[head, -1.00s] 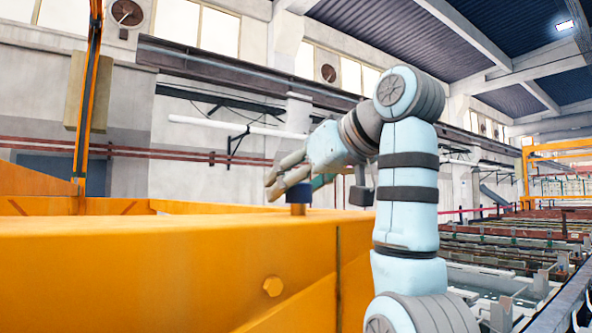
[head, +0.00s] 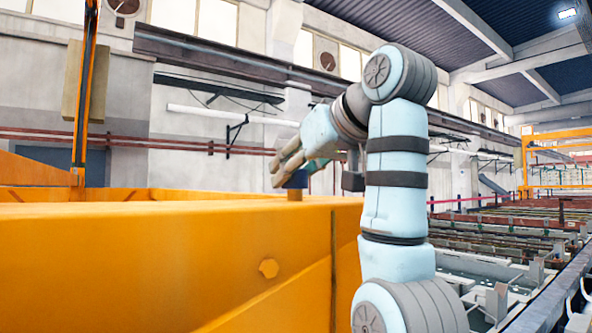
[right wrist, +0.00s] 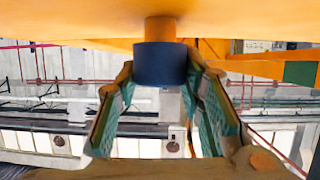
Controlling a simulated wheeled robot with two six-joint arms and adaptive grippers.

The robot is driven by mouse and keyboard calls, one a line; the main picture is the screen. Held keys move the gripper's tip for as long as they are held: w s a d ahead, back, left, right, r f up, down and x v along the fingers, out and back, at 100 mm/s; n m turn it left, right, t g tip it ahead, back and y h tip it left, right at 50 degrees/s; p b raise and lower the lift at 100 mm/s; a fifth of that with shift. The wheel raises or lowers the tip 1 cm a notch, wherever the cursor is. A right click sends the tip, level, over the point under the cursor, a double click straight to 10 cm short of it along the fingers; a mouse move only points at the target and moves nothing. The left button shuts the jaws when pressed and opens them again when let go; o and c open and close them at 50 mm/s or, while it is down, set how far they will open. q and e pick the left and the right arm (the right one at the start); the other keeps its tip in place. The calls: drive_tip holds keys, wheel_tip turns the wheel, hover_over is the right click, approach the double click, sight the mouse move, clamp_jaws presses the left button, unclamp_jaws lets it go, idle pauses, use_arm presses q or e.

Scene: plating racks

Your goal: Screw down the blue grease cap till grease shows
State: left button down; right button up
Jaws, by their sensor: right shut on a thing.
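The blue grease cap (head: 296,180) sits on a short orange-brown stem on top of the big orange beam (head: 150,260). In the right wrist view the dark blue cap (right wrist: 160,64) shows at the top middle, with its stem (right wrist: 160,30) against the orange surface. My right gripper (head: 284,172) is at the cap from above. In the wrist view its two green-padded fingers (right wrist: 160,75) stand on either side of the cap, shut on it. No grease can be made out at the cap or stem. My left gripper is not in view.
An orange post (head: 84,100) stands at the left. Rows of plating racks (head: 500,240) fill the right side. The space above the beam left of my gripper is clear.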

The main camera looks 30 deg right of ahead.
drive_tip(key=m+h, duration=0.2)
drive_tip(key=shift+a+h, duration=0.1)
drive_tip(key=shift+h, duration=0.2)
drive_tip(key=m+h, duration=0.2)
drive_tip(key=h, duration=0.1)
drive_tip(key=shift+m+g, duration=0.3)
drive_tip(key=shift+m, duration=0.1)
drive_tip(key=m+g+h+p, duration=0.1)
drive_tip(key=m+h, duration=0.1)
drive_tip(key=m+g+h+p, duration=0.1)
drive_tip(key=m+h+p, duration=0.1)
drive_tip(key=shift+r+g+h, duration=0.15)
drive_tip(key=shift+g+h, duration=0.15)
drive_tip(key=shift+m+g+h+p, duration=0.45)
drive_tip(key=shift+m+h, duration=0.25)
drive_tip(key=shift+m, duration=0.2)
drive_tip(key=shift+m+g+h, duration=0.6)
drive_tip(key=shift+m+g, duration=0.3)
drive_tip(key=shift+g, duration=0.05)
drive_tip(key=o, duration=1.1)
drive_tip(key=shift+c, duration=0.2)
drive_tip(key=shift+o, duration=0.6)
drive_tip(key=shift+w, duration=0.15)
